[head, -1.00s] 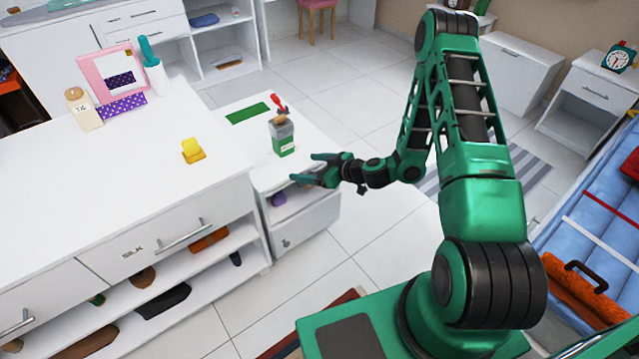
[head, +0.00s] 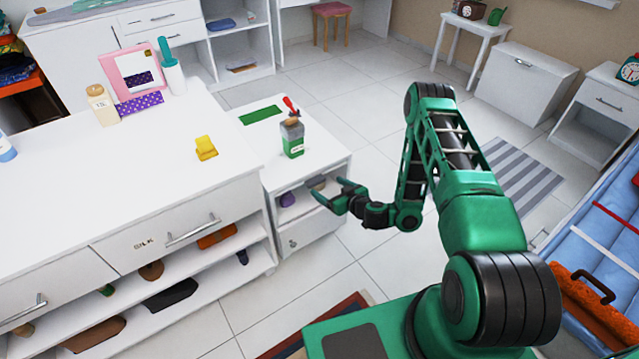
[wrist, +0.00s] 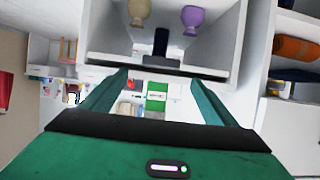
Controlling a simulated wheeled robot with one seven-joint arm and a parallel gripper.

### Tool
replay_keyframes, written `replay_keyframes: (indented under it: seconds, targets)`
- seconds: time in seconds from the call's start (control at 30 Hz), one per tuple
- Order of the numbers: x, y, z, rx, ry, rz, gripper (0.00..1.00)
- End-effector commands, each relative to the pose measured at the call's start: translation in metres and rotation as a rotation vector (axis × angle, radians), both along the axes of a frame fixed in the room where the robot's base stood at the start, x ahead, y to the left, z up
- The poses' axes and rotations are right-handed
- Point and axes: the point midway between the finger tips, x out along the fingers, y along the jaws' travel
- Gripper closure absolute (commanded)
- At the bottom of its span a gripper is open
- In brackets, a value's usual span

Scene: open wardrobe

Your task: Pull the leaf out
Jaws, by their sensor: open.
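The small white cabinet (head: 318,228) stands right of the long dresser. Its top has a white front edge, which runs across the wrist view (wrist: 105,60); I take this edge to be the leaf, but cannot tell it from the top. A dark upright tab (wrist: 161,42) shows at the middle of that edge, in front of the open compartment. My gripper (head: 328,190) is open and empty, in front of the cabinet just below its top. In the wrist view its fingers (wrist: 158,80) point at the edge, one to either side of the tab. I see no contact.
A green-and-grey container (head: 292,140) and a flat green sheet (head: 261,115) are on the cabinet top. A purple item (head: 287,199) sits in its open compartment. The long white dresser (head: 100,215) borders it at left. Tiled floor right of the cabinet is clear.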

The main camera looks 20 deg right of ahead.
Motion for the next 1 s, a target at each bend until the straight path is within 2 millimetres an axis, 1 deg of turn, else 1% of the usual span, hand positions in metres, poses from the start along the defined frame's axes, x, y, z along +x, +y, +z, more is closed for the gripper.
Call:
replay_keyframes:
  seconds: [0.2, 0.47, 0.73, 1.0]
  targets:
    - [0.009, 0.003, -0.008, -0.007, 0.006, 0.002, 0.19]
    - [0.024, 0.009, -0.010, -0.004, -0.001, 0.004, 0.19]
    - [0.051, 0.016, -0.020, -0.002, -0.004, 0.001, 0.19]
    - [0.068, 0.022, -0.029, -0.001, -0.001, 0.000, 0.19]
